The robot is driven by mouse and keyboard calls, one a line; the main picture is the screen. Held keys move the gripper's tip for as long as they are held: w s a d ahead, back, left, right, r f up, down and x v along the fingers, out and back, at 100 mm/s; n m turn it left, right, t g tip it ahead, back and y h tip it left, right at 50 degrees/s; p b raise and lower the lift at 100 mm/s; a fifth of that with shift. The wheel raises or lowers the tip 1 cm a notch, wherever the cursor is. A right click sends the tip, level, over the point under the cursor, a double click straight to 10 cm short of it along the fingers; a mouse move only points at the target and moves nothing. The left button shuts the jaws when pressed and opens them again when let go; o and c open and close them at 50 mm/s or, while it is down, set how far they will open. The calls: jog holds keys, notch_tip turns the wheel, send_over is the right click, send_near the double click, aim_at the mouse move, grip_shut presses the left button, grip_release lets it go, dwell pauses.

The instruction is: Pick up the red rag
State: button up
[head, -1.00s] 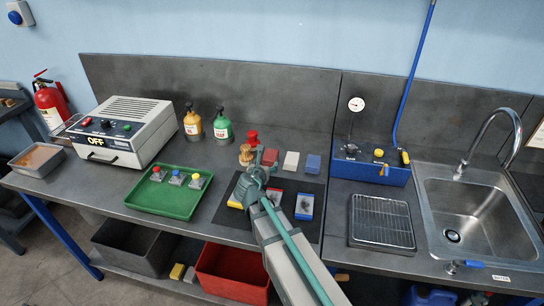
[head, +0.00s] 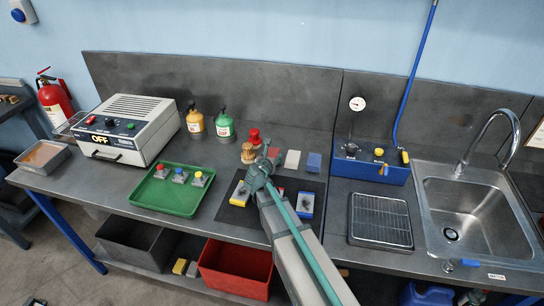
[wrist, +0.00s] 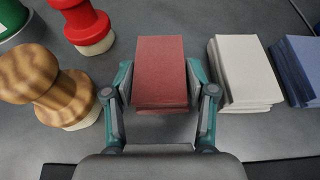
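The red rag (wrist: 159,68) is a flat, folded stack on the grey bench, seen in the middle of the wrist view. My gripper (wrist: 158,84) is open, with one finger on each side of the rag. Narrow gaps seem to show between fingers and rag; I cannot tell whether either side touches. In the head view my gripper (head: 263,164) is low over the bench, and it and the arm mostly hide the rag.
A white rag stack (wrist: 243,72) and a blue one (wrist: 298,66) lie to the right. A wooden stamp-like piece (wrist: 45,88) and a red one (wrist: 84,22) stand close on the left. A green tray (head: 172,190) and a dark mat (head: 240,216) with coloured blocks lie nearer the front.

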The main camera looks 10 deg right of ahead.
jog(key=c, duration=0.3)
jog(key=shift+r, duration=0.15)
